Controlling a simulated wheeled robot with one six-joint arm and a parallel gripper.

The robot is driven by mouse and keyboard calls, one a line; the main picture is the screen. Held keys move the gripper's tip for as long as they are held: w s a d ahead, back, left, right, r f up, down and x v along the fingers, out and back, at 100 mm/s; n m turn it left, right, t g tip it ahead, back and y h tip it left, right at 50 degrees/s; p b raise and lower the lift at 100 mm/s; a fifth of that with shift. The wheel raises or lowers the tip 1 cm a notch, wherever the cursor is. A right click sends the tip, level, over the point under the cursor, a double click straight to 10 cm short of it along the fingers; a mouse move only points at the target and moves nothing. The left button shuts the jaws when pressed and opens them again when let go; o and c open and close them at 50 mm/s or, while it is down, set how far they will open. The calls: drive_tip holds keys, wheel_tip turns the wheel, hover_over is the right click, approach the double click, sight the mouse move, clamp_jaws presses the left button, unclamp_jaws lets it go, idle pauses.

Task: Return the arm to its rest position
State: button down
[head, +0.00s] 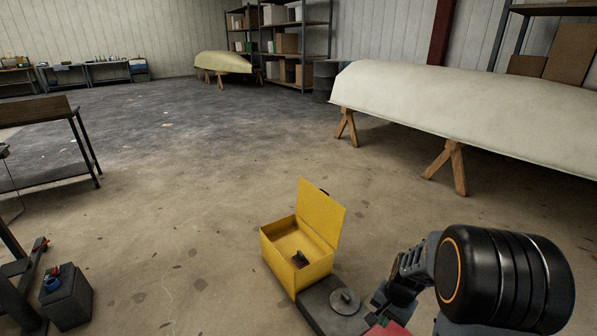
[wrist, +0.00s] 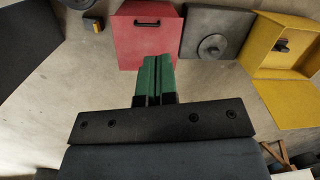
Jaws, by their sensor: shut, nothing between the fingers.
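My gripper (wrist: 158,78) shows in the wrist view with its two green fingers together and nothing between them. Its fingertips appear over the lower edge of a red case (wrist: 148,30) with a black handle; I cannot tell whether they touch it. In the head view my arm reaches in at the lower right, and the fingers are mostly hidden below the frame edge. A small part of the red case (head: 388,328) shows there.
An open yellow box (head: 283,270) with a small dark object inside stands on the floor, beside a grey plate with a round disc (head: 345,300). A pale hull mould (head: 470,108) rests on wooden trestles at right. A dark bench (head: 45,150) stands left. The middle floor is clear.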

drive_tip(key=s+a+r+n+t+p, duration=0.1)
drive_tip(key=r+p, duration=0.5)
drive_tip(key=r, duration=0.7)
drive_tip(key=s+a+r+n+t+h+p, duration=0.1)
drive_tip(key=s+a+r+n+p, duration=0.2)
drive_tip(key=r, duration=1)
drive_tip(key=s+a+r+n+t+p, duration=0.2)
drive_tip(key=s+a+r+n+p, duration=0.1)
drive_tip(key=r+p, duration=0.7)
wheel_tip(320, 180, up, 4)
drive_tip(key=shift+s+f+n+h+p, duration=0.1)
drive_tip(key=shift+s+n+h+p, duration=0.25)
drive_tip(key=shift+s+n, duration=0.65)
drive_tip(key=shift+s, duration=0.1)
